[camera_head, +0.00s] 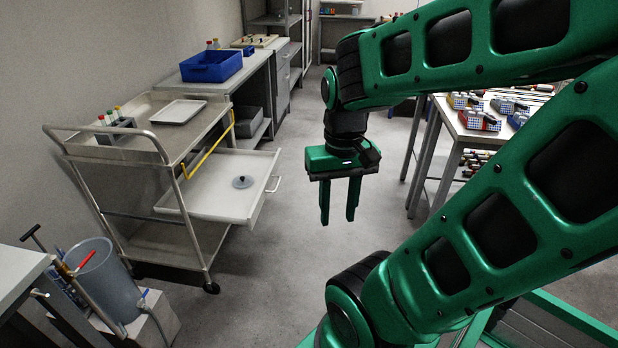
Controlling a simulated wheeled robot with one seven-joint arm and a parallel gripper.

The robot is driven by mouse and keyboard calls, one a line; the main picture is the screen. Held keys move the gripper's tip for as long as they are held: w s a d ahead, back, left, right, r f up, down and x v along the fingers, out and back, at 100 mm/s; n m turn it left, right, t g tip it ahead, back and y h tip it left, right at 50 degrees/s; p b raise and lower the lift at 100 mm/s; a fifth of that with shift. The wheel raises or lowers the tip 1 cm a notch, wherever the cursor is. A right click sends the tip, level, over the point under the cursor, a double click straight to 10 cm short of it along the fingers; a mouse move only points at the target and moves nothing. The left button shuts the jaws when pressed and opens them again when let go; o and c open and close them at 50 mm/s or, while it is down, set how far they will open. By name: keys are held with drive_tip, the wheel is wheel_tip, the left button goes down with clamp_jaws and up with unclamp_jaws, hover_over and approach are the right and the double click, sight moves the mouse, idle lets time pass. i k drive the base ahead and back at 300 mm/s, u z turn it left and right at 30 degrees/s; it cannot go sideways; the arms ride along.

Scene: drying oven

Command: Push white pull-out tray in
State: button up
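The white pull-out tray (220,203) sticks out to the right from the middle level of a metal cart (200,240). A handle (273,184) is on its right front end.
On the cart top are a small white tray (178,111) and a rack of tubes (116,128). A yellow bar (208,152) runs along the cart's edge. A grey bucket (105,278) stands front left. A table with boxes (468,131) is at the right. The floor between is clear.

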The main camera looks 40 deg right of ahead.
sight(210, 194)
drive_tip(key=z, duration=0.8)
drive_tip(key=i, duration=0.5)
drive_tip(key=u, duration=0.55)
drive_tip(key=k, duration=1.2)
drive_tip(key=u, duration=0.6)
drive_tip(key=i, duration=1.2)
drive_tip(key=z, duration=0.75)
drive_tip(key=i, duration=0.65)
drive_tip(key=z, duration=0.25)
